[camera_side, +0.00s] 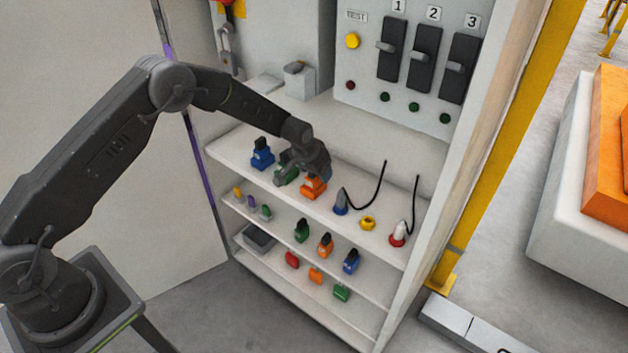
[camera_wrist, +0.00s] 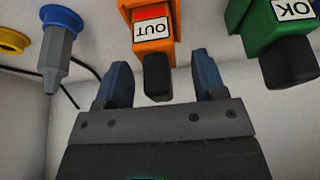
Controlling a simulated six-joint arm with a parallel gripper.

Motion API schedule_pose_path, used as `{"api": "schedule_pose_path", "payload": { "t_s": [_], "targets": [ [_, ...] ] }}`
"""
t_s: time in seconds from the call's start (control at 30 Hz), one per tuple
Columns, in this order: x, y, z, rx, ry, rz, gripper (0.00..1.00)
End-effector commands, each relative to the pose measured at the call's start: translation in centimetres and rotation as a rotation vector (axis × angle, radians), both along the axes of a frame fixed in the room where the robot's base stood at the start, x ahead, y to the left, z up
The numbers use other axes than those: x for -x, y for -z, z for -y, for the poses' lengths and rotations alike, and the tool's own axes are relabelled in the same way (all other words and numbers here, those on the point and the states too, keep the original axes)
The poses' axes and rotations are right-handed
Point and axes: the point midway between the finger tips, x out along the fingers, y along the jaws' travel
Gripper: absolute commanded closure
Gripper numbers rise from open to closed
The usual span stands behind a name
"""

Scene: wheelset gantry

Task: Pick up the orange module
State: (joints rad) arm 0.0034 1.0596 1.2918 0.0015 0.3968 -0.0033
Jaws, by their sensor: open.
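The orange module (camera_side: 313,188) stands on the top shelf, between a green module and a blue connector. In the wrist view the orange module (camera_wrist: 150,45) has a white label reading OUT and a black handle (camera_wrist: 157,77). My gripper (camera_wrist: 157,75) is open, with one blue-grey finger on each side of the black handle and gaps visible to both. In the side view my gripper (camera_side: 312,172) is at the orange module and hides part of it. I cannot tell whether it touches the module.
A green module (camera_wrist: 270,25) labelled OK is close beside my gripper. A blue connector (camera_wrist: 60,45) with a black cable is on the other side. A blue module (camera_side: 262,154) stands farther left. Lower shelves hold several coloured parts. A switch panel (camera_side: 408,60) rises behind.

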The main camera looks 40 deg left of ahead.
Motion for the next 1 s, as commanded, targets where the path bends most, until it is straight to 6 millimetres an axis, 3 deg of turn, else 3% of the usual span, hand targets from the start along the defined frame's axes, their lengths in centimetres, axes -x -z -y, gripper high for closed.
{"api": "schedule_pose_path", "payload": {
  "t_s": [0.1,0.7,1.0],
  "targets": [
    [0.01,-0.03,-0.01,0.000,0.000,0.000,0.36],
    [0.01,-0.08,-0.01,0.000,0.000,0.000,0.94],
    [-0.01,-0.39,-0.01,0.000,0.000,0.001,0.95]
  ]
}}
